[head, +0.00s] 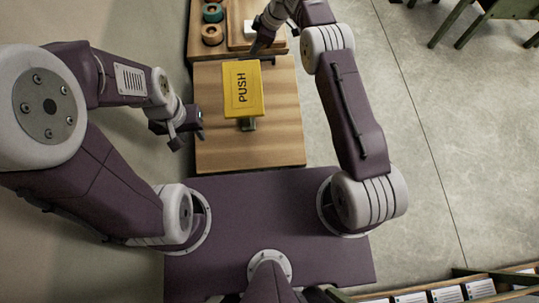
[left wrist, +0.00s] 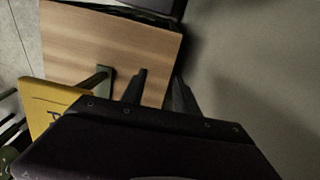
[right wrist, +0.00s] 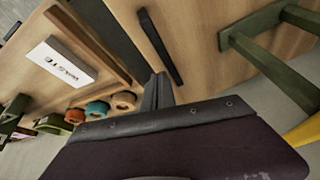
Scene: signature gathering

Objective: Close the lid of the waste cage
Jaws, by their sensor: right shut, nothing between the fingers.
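A yellow panel marked PUSH (head: 242,88) stands over the middle of the wooden tabletop and looks like the lid of the waste cage. A small part of a green support (head: 248,125) shows below it; most of what is under the panel is hidden. The panel's edge also shows in the left wrist view (left wrist: 46,103), beside a green bar (left wrist: 107,84). A green frame (right wrist: 268,50) shows in the right wrist view. My left gripper (head: 198,132) is open and empty, left of the panel. My right gripper (head: 262,42) is shut and empty, just beyond the panel's far edge.
The wooden tabletop (head: 280,145) is clear in front of the panel. Beyond it are a wooden tray (head: 236,40), a white labelled block (right wrist: 60,62), and orange and teal rings (right wrist: 97,110). A dark bar (right wrist: 160,47) lies on the wood near my right gripper.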

